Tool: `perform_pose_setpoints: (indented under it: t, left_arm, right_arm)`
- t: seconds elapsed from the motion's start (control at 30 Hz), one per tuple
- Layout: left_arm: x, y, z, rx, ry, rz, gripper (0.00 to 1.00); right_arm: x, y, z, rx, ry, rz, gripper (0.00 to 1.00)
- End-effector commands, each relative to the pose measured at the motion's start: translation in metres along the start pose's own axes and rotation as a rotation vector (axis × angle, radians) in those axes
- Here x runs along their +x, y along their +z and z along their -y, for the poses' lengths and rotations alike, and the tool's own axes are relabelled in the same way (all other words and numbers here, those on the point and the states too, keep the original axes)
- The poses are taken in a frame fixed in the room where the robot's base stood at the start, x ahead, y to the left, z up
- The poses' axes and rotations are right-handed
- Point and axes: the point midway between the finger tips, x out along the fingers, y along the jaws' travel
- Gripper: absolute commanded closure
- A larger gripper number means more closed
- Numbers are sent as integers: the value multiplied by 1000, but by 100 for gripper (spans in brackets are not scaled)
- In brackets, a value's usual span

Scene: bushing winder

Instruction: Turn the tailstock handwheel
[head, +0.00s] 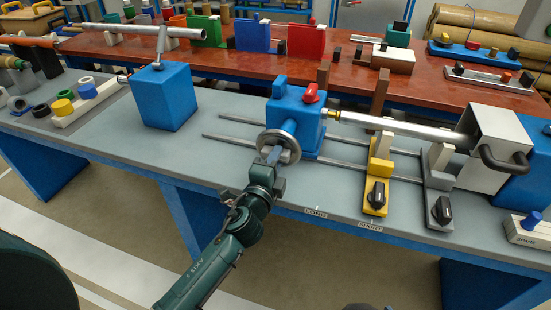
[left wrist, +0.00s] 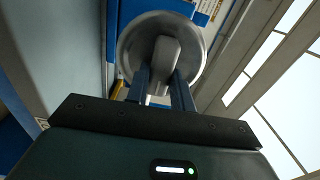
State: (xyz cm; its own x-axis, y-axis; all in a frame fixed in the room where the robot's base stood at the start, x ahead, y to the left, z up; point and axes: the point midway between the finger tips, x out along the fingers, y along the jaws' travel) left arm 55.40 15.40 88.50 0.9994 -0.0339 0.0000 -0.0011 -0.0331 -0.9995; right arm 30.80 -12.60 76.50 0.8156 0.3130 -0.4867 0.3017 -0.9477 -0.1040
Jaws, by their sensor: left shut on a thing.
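The tailstock handwheel (head: 289,139) is a grey metal disc on the near face of the blue tailstock block (head: 291,106). A red knob (head: 311,92) sits on top of that block. My left gripper (head: 272,156) reaches up to the wheel from the front. In the left wrist view the handwheel (left wrist: 132,48) fills the upper middle, and the fingers of my left gripper (left wrist: 160,88) are shut on the grey bar or hub across its middle. The fingers hide part of the wheel's lower area. My right gripper is not in view.
A long metal tube (head: 400,126) runs right from the tailstock to a white guarded housing (head: 494,148). Yellow (head: 380,172) and grey (head: 438,180) supports stand below it on rails. A blue block (head: 163,96) stands left. The bench (head: 225,168) is clear between them.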

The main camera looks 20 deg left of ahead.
Motion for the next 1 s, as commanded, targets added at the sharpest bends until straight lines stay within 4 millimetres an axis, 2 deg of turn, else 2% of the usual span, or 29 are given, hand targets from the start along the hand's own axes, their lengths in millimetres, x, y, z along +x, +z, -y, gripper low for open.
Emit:
perform_pose_setpoints:
  t: [0.57,0.6,0.83,1.0]
  left_arm:
    - [0,0,0,34,0,-1,99]
    - [0,0,0,34,0,-1,75]
    - [0,0,0,33,0,-1,56]
    - [0,0,0,33,0,0,55]
  right_arm:
    - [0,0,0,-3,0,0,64]
    - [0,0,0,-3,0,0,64]
    - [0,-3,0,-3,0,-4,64]
    - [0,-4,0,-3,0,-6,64]
